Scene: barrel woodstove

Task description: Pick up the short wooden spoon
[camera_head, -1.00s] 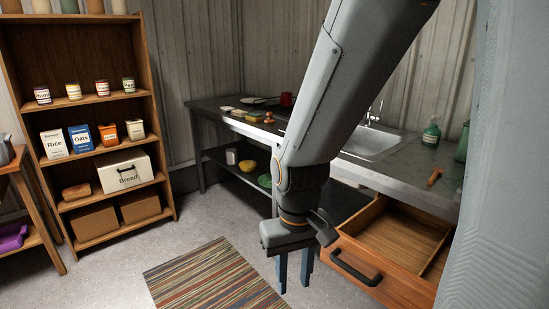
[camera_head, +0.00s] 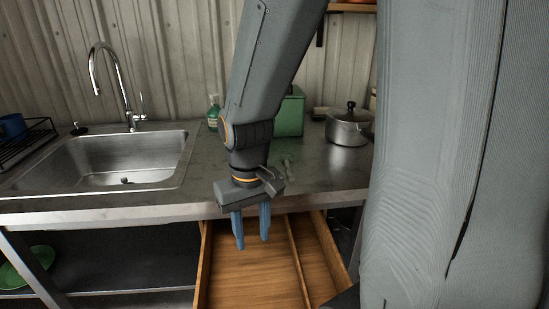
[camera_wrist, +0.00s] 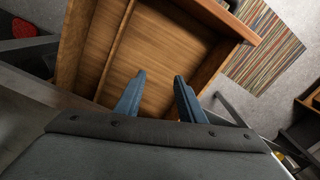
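I cannot make out a short wooden spoon in either current view. My gripper (camera_head: 252,242) points down over the open wooden drawer (camera_head: 250,280) below the counter. Its two blue fingers are apart with nothing between them. In the wrist view my gripper (camera_wrist: 160,80) is also open above the drawer (camera_wrist: 160,50), whose visible floor is bare. A divider splits the drawer into a wide and a narrow compartment. My arm hides part of the counter behind it.
The counter (camera_head: 330,178) bears a steel pot (camera_head: 348,128), a green canister (camera_head: 290,115) and a green soap bottle (camera_head: 213,113). A sink (camera_head: 120,160) lies to the left. A green bowl (camera_head: 25,266) sits on the lower shelf. The wrist view shows a striped rug (camera_wrist: 262,50).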

